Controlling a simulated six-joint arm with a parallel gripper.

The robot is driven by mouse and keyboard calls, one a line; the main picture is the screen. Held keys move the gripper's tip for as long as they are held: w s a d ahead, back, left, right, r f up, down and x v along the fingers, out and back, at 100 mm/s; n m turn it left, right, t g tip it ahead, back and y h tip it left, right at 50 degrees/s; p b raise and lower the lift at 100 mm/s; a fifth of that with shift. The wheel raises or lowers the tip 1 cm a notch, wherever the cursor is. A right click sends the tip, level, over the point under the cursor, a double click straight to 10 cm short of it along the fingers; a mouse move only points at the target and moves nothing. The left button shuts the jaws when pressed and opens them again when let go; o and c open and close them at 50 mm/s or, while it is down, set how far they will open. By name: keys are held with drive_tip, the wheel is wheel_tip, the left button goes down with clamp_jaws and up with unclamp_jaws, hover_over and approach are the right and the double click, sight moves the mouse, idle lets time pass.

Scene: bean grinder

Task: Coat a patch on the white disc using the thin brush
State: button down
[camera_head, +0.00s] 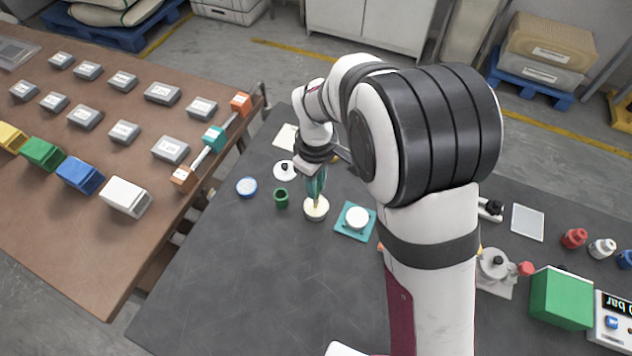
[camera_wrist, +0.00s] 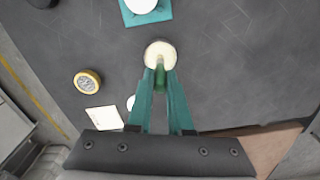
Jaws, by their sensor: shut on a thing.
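My gripper (camera_head: 316,188) has teal fingers and points down over the left-middle part of the dark table. Its fingers (camera_wrist: 161,90) are shut on a thin brush with a green handle (camera_wrist: 160,76). The brush's lower end is over or inside a round cream-coloured pot (camera_head: 316,209). The pot also shows in the wrist view (camera_wrist: 160,50). I cannot tell whether the bristles touch its contents. The white disc (camera_head: 357,217) sits on a teal square mat (camera_head: 346,232) to the right of the pot. The mat shows at the wrist view's top edge (camera_wrist: 150,17).
A small green cup (camera_head: 281,199) and a blue-rimmed round item (camera_head: 246,187) stand left of the pot. A white lid with a dark knob (camera_head: 284,171) is behind. My arm covers the table's middle. The table front is clear.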

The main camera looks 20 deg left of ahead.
drive_tip(key=shift+r, duration=3.45)
